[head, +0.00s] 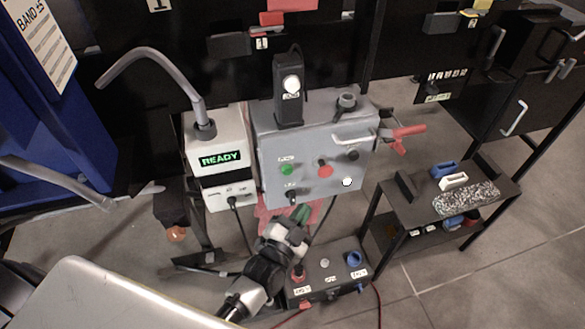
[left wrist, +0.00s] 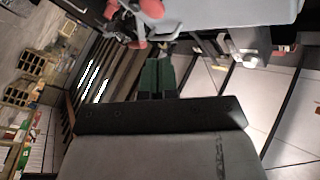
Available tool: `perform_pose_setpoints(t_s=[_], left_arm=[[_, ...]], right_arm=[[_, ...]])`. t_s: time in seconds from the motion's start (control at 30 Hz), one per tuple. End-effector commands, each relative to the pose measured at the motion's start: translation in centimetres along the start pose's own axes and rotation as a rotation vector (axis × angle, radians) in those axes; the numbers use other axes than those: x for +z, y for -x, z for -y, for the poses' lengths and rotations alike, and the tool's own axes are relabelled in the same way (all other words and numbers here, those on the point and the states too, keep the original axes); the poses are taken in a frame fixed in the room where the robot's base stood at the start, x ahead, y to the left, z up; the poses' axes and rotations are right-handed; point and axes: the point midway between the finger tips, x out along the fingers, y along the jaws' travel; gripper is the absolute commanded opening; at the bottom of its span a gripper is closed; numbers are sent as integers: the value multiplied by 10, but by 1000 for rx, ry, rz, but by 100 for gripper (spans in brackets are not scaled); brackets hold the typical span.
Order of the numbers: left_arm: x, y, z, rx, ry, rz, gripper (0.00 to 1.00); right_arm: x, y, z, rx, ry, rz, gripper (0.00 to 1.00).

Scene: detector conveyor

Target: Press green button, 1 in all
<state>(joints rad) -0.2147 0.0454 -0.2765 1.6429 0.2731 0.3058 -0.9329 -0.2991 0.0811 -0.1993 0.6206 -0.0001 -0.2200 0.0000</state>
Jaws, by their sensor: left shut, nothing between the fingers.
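The green button (head: 287,170) is on the left part of the front face of a grey control box (head: 308,190). A red button (head: 324,171) sits to its right. My left gripper (head: 302,212) is in front of and below the box in the head view, under the green button and apart from it in the picture. Its dark green fingers (left wrist: 157,76) are together and empty in the left wrist view. The green button does not show in the left wrist view. My right gripper is not in view.
A white unit with a READY display (head: 220,159) stands left of the box. A red-handled lever (head: 404,136) sticks out at its right. A low dark box with knobs (head: 325,272) lies below. A black shelf (head: 448,202) stands at the right.

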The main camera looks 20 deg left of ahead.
Motion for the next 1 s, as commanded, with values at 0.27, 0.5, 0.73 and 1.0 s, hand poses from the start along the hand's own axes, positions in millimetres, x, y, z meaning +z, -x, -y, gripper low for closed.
perform_pose_setpoints(t_s=[0.27, 0.5, 0.73, 1.0], left_arm=[[1, -1, 0, 1, 0, 0, 0], [13, -14, 9, 0, -2, -1, 0], [31, -37, 25, 0, -2, 0, 0], [43, -57, 40, 2, -1, 1, 0]], right_arm=[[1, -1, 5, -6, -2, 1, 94], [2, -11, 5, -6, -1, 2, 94], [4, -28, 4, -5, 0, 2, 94], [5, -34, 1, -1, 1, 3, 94]])
